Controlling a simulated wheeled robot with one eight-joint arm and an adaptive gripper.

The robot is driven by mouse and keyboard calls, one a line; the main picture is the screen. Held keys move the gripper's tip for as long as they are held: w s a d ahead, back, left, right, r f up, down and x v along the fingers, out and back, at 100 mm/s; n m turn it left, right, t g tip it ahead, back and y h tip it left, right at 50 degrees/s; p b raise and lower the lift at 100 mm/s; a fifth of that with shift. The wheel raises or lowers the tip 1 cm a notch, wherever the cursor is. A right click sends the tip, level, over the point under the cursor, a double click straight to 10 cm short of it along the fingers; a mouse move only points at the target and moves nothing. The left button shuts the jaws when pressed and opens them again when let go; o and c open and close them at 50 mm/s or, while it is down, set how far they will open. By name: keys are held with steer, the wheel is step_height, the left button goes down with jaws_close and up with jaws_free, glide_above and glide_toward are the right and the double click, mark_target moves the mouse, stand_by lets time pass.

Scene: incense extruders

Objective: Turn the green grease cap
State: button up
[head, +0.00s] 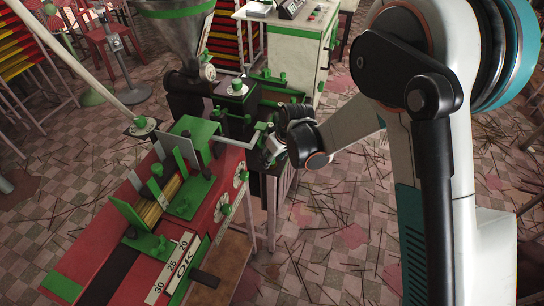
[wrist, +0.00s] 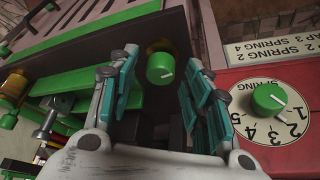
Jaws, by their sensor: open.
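A round green cap (wrist: 160,68) with a pale line on its face shows in the wrist view, on a brass-coloured fitting on the dark machine side; I take it as the grease cap. My gripper (wrist: 161,92) is open, its teal-padded fingers to the left and right of the cap. The cap appears between them beyond the tips, with no visible contact. In the head view my gripper (head: 272,148) is by the machine's right side, and I cannot make out the cap there.
A green spring dial (wrist: 268,98) on a numbered white disc sits right of my fingers on the red panel. Green bars and a brass fitting (wrist: 14,88) are at left. The red machine (head: 100,218) stands left of my arm. Sticks litter the tiled floor (head: 345,225).

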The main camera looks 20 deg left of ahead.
steer(key=v, duration=1.1)
steer(key=shift+r, duration=0.15)
steer(key=shift+s, duration=0.1)
